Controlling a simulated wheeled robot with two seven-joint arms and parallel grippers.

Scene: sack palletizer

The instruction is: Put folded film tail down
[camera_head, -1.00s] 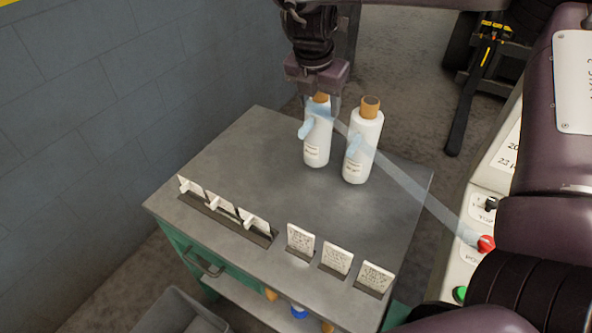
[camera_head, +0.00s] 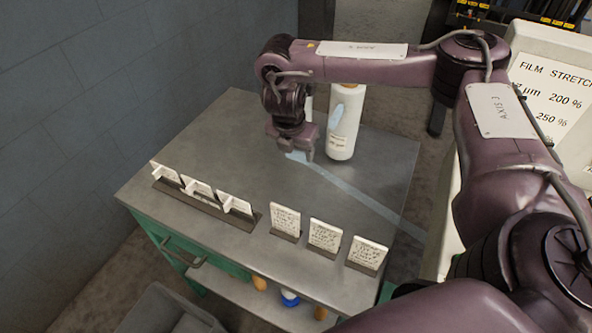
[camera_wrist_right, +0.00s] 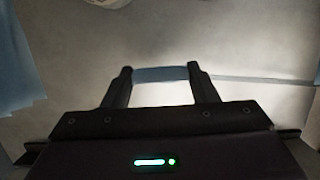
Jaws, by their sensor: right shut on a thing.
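My right gripper (camera_head: 299,157) is low over the grey top of the cart (camera_head: 235,125), in front of the white bottles. It is shut on the pale blue film tail (camera_head: 350,187), which runs from the jaws toward the lower right as a see-through strip. In the right wrist view, the folded end of the film tail (camera_wrist_right: 160,74) spans the space between the two fingertips (camera_wrist_right: 159,82). Whether the film touches the cart top is hard to tell. My left gripper is not in view.
A white bottle (camera_head: 343,125) with a pale blue patch stands right behind the gripper; a second is mostly hidden by my wrist. White cards (camera_head: 325,236) stand in holders along the front edge. The cart top left of the gripper is clear. A labelled control panel (camera_head: 550,100) stands at right.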

